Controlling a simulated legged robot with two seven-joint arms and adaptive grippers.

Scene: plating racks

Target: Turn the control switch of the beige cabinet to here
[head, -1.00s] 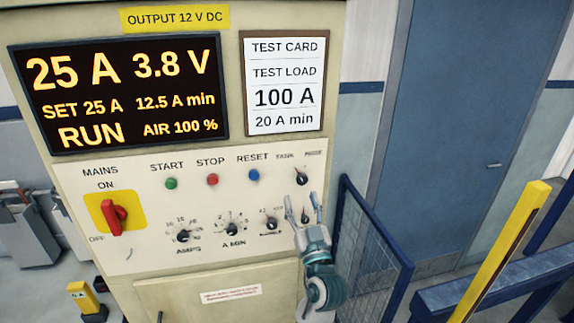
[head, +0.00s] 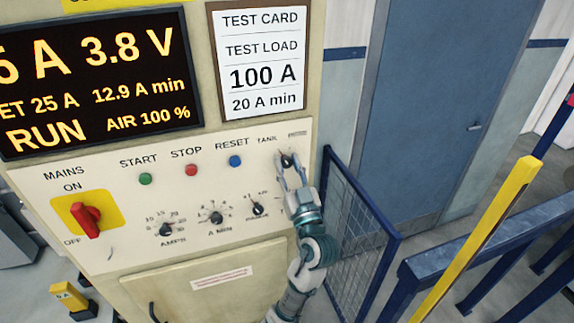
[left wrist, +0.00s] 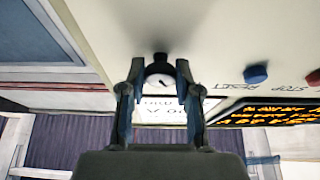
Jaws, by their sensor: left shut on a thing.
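The beige cabinet (head: 60,169) fills the left and middle of the head view. Its small black switch knob (head: 288,160) sits at the upper right of the white control panel, by the label TANK. My left gripper (head: 290,171) reaches up to this knob from below right, its two fingers around it. In the left wrist view the knob (left wrist: 159,77) shows between the two fingertips, with a pale face and a dark pointer mark. The gripper is shut on it. The fingers partly hide the knob's scale. My right gripper is in neither view.
A red mains switch (head: 88,218), coloured buttons and several black dials (head: 217,218) share the panel. A lit display (head: 95,80) and a test card (head: 262,60) are above. A blue mesh guard (head: 355,230) and yellow post (head: 485,235) stand to the right.

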